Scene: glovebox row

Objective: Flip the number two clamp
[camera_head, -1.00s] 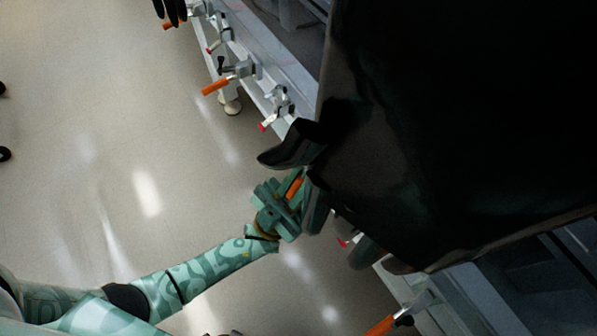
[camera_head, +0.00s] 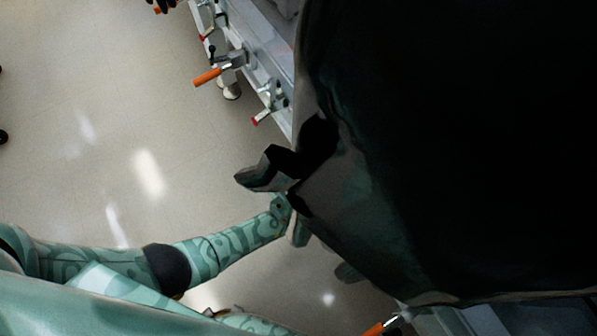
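My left arm comes in from the left and its wrist end goes behind a large black glove, which hides the gripper. My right gripper is not in view. A clamp with an orange handle (camera_head: 208,77) sits on the pale bench rail at upper left, its handle pointing out over the floor. Another orange handle (camera_head: 376,328) shows at the bottom edge, partly cut off. A smaller metal clamp part with a red tip (camera_head: 256,121) sits between them on the rail. No number is readable, so I cannot tell which clamp is number two.
The black glove (camera_head: 430,150) fills the right half, close to the camera, with its dark fingers reaching left over the rail and my wrist. The bench rail (camera_head: 262,50) runs from the top toward lower right.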

